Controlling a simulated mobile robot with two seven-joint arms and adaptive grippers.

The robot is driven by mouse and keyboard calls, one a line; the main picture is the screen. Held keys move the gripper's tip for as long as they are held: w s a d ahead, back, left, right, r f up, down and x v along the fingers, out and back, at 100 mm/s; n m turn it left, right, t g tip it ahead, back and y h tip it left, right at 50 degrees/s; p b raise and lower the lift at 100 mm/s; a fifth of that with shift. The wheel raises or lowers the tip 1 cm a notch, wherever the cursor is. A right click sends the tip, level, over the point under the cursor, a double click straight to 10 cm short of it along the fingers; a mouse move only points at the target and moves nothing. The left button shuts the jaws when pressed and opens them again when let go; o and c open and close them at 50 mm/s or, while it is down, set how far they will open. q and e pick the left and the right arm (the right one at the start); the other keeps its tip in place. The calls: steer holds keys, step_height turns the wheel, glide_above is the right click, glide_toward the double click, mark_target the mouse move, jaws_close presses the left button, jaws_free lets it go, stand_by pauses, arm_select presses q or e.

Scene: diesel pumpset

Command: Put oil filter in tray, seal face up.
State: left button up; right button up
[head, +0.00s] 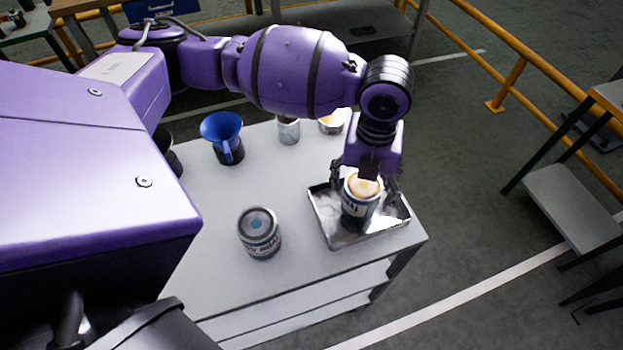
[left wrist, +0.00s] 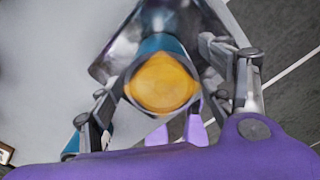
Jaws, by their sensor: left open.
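The oil filter (head: 357,207) stands upright in the shallow metal tray (head: 344,242) at the right end of the white table, its orange-yellow end facing up. In the left wrist view the orange end of the oil filter (left wrist: 162,82) faces the camera, with a teal and white side behind it. My left gripper (head: 366,183) comes down from above. Its fingers are open, one on each side of the filter; I cannot tell whether they touch it. The tray (left wrist: 108,66) shows partly behind the filter in the wrist view. My right gripper is not visible.
A labelled can (head: 259,234) stands left of the tray. A blue funnel (head: 222,134), a grey container (head: 288,130) and another orange-topped can (head: 331,123) stand along the far side. The table (head: 205,282) is clear at front left. A yellow railing (head: 512,60) runs beyond.

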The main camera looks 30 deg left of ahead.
arm_select(q)
step_height(320, 180, up, 7)
steer(key=shift+w+f, duration=0.1)
steer(key=shift+f, duration=0.05)
steer(key=shift+r, duration=0.45)
